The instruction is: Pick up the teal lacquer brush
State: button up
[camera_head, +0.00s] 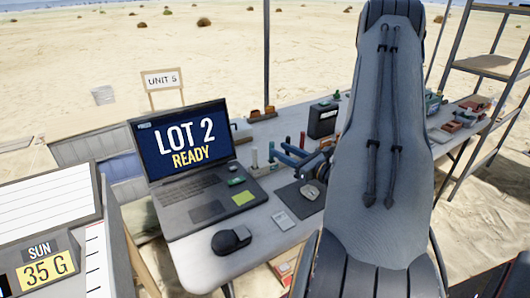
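Several small upright items stand in a row on the table, left of centre. One slim item with a teal-looking body (271,152) may be the teal lacquer brush, but it is too small to tell for sure. A greener upright item (287,143) stands just right of it. My gripper is not in view.
An open laptop (186,158) reads "LOT 2 READY". A metal shelf (483,66) stands at right.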

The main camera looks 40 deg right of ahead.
jog(key=w, duration=0.1)
jog(key=w+a, duration=0.1)
jog(key=w, duration=0.1)
jog(key=shift+w+r+p, duration=0.15)
jog(key=shift+p, duration=0.15)
jog(key=w, duration=0.1)
jog(key=w+a+p, duration=0.1)
jog(key=w, duration=0.3)
jog(key=shift+a, duration=0.25)
grip_shut()
